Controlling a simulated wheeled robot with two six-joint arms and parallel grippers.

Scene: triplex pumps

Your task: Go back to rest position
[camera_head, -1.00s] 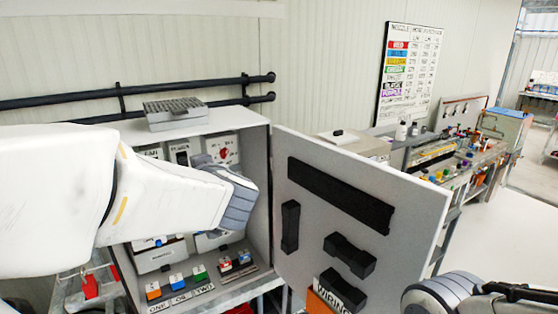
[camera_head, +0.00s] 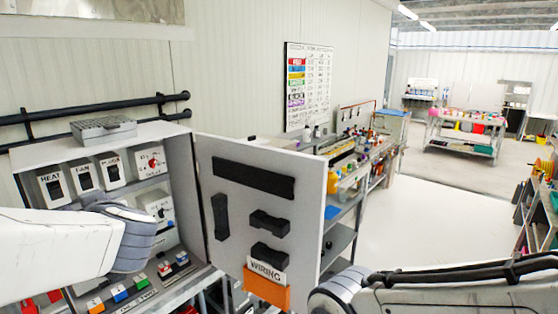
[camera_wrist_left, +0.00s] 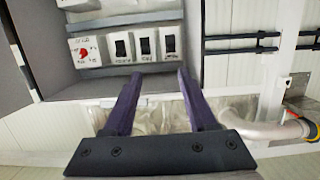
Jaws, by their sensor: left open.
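My left gripper (camera_wrist_left: 160,74) is open in the left wrist view, with two dark purple fingers spread apart and nothing between them. Beyond the fingertips is a row of black rocker switches (camera_wrist_left: 145,42) and a red knob panel (camera_wrist_left: 86,50), apart from the fingers. In the head view my left arm comes in from the left in front of the open control cabinet (camera_head: 182,185), and its gripper is hidden or out of frame. My right arm shows at the lower right; its gripper is out of view.
The cabinet door (camera_head: 306,185) stands open, with black holders and an orange WIRING pocket (camera_head: 265,290). A grey box (camera_head: 104,128) sits on the cabinet top. A cluttered workbench (camera_head: 350,165) runs along the wall. Open white floor (camera_head: 430,215) lies to the right.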

